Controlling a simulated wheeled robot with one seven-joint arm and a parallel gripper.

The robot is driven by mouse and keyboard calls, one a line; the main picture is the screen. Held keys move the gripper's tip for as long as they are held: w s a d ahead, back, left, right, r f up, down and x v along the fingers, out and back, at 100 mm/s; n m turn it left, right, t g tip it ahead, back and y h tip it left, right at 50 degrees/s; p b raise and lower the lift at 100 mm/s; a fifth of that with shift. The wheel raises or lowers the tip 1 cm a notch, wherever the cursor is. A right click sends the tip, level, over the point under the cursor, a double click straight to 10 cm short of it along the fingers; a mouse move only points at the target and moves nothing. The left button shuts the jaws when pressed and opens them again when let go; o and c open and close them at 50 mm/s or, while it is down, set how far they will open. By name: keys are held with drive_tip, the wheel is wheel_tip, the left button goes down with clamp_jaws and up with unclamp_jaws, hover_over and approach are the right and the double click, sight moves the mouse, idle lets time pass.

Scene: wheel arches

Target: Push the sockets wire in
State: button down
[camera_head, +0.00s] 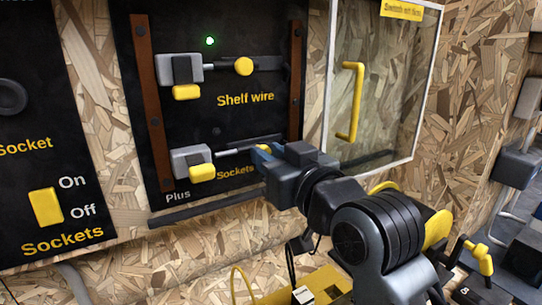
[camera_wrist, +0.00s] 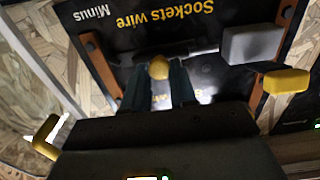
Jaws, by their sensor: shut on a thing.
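The sockets wire is a grey rod (camera_head: 232,150) along the lower row of the black panel, above the "Sockets" label. Its left end reaches the edge of a grey terminal block (camera_head: 190,157) with a yellow lever (camera_head: 202,172); I cannot tell how deep it sits. In the wrist view, upside down, the rod (camera_wrist: 196,50) runs to the block (camera_wrist: 252,45), with the yellow lever (camera_wrist: 287,82) beside it. My gripper (camera_head: 264,150) is shut on the rod's yellow knob (camera_wrist: 158,68), which shows between the fingertips. In the head view my gripper largely hides the knob.
Above is the shelf wire with its yellow knob (camera_head: 243,66), terminal block (camera_head: 178,68) and a lit green lamp (camera_head: 209,41). A glass door with a yellow handle (camera_head: 351,101) stands right of the panel. A yellow Sockets switch (camera_head: 46,208) is at left.

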drive_tip(key=s+a, duration=0.1)
drive_tip(key=a+p, duration=0.1)
drive_tip(key=shift+s+a+r+p, duration=0.15)
drive_tip(key=shift+s+a+p, duration=0.15)
drive_tip(key=shift+s, duration=0.1)
drive_tip(key=shift+s+a, duration=0.1)
drive_tip(key=shift+a, duration=0.05)
drive_tip(key=c, duration=0.9)
unclamp_jaws()
approach(240, 151)
drive_tip(key=shift+b+v, duration=0.3)
drive_tip(key=shift+v, duration=0.95)
